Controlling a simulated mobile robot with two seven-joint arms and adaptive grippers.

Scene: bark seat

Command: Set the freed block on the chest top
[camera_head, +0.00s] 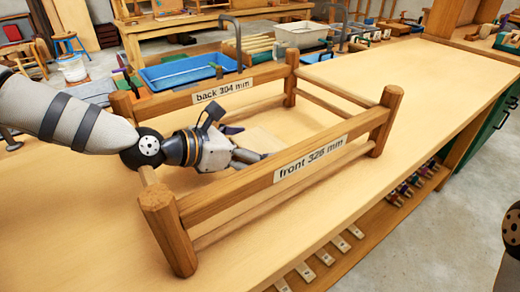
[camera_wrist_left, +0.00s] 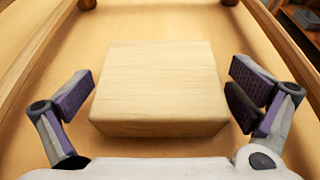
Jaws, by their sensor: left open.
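A pale wooden block (camera_wrist_left: 160,85) lies flat on the bench top inside the wooden stool frame (camera_head: 225,195). In the head view the block (camera_head: 262,139) is partly hidden behind my left gripper. My left gripper (camera_head: 243,143) reaches into the frame over its left end and is open. In the left wrist view its two purple-padded fingers stand left and right of the block's near part, with a gap on each side. I cannot tell which surface is the chest top. My right gripper is out of view.
The frame's rails, labelled front and back, and its posts (camera_head: 388,115) surround the block and my gripper. Behind it are a blue tray (camera_head: 185,73) and a grey bin (camera_head: 301,34). The bench top (camera_head: 430,80) is clear on the right.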

